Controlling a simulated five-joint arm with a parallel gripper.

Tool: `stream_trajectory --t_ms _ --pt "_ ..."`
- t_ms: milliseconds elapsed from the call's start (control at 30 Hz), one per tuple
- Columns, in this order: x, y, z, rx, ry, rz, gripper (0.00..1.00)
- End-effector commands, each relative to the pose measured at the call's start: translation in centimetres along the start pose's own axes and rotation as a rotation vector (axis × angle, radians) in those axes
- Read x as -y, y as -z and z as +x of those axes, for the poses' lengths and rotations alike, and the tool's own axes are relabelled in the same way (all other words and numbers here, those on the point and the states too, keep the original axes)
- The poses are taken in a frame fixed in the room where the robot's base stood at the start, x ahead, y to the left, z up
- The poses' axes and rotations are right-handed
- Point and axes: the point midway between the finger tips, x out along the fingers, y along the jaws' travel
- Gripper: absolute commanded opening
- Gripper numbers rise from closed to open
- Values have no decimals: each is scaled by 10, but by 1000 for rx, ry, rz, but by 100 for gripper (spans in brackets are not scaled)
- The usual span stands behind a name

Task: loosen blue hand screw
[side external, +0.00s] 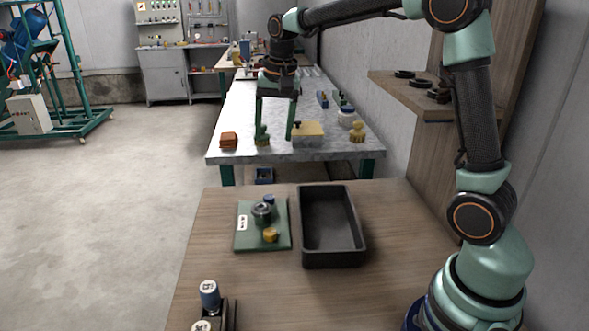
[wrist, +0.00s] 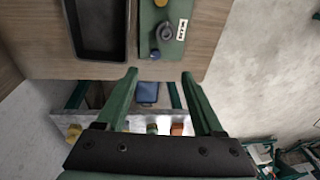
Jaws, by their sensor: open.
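A green plate (side external: 245,240) lies on the wooden table. The small blue hand screw (side external: 269,199) is at the plate's far edge, beside a dark grey round fitting (side external: 262,213); a yellow knob (side external: 270,236) is nearer. In the wrist view the blue screw (wrist: 155,54) shows at the plate's lower edge, beyond my fingertips. My gripper (side external: 275,138) is open and empty, pointing down beyond the plate, and touches nothing on it. Its two green fingers (wrist: 159,75) are spread wide in the wrist view.
An empty black tray (side external: 357,247) stands right of the plate. A bottle with a blue body (side external: 210,294) stands at the near left. Behind the table is a grey bench (side external: 235,115) with a yellow-topped block (side external: 308,131) and several small parts. A wooden shelf (side external: 430,110) is on the right.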

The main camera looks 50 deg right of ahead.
Motion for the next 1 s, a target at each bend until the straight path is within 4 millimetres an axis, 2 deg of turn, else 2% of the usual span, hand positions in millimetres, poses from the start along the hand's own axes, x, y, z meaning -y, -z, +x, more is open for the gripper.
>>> stream_trajectory --t_ms 33,200,400,500,767,1000 --pt "3 11 14 20 -18 51 69" --pt "8 41 56 67 -69 224 69" --pt "8 62 99 102 -120 384 69" --pt "6 67 112 112 -135 429 69" --pt "4 68 131 117 -144 457 69" --pt "-1 60 173 119 -146 455 69"
